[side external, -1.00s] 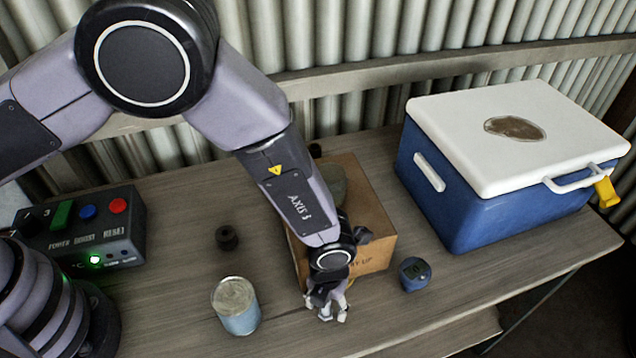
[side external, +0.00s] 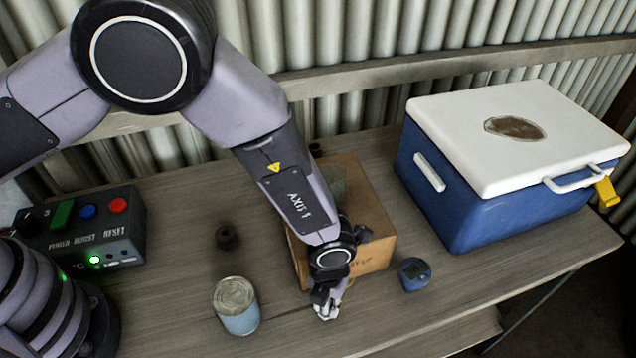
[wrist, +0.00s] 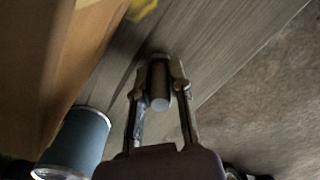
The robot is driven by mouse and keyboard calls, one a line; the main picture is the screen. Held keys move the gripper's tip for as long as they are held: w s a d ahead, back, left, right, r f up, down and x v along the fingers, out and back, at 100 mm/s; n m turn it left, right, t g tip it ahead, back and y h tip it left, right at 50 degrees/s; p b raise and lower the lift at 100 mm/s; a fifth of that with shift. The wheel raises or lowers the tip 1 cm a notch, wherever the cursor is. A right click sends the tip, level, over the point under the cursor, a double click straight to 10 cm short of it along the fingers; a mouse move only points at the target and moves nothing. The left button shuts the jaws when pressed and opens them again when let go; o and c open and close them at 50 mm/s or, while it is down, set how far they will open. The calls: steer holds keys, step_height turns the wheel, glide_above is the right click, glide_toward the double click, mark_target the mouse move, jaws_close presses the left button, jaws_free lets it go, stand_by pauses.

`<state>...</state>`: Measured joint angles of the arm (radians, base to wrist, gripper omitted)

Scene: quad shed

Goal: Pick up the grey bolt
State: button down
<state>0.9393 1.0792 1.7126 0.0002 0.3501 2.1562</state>
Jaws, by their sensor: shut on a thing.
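The grey bolt (wrist: 159,82) shows in the wrist view as a short grey cylinder between the fingertips, one finger on each side of it. My gripper (wrist: 160,92) is shut on it, just in front of the cardboard box. In the side view my gripper (side external: 326,310) points down at the bench near its front edge, and the bolt cannot be made out there. Whether the bolt still touches the bench is unclear.
The cardboard box (side external: 375,245) stands right behind my gripper. A tin (side external: 238,318) stands to its left and a small blue can (side external: 414,274) to its right.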

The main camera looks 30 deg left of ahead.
steer(key=shift+r, duration=0.4)
steer(key=s+a+r, duration=0.2)
steer(key=a+r, duration=0.1)
steer(key=r, duration=0.1)
steer(key=s+a+r, duration=0.3)
steer(key=a+r, duration=0.1)
steer(key=s+a+r, duration=0.3)
steer(key=a+r, duration=0.1)
steer(key=shift+s+a, duration=0.15)
steer(key=shift+a, duration=0.05)
steer(key=shift+d, duration=0.1)
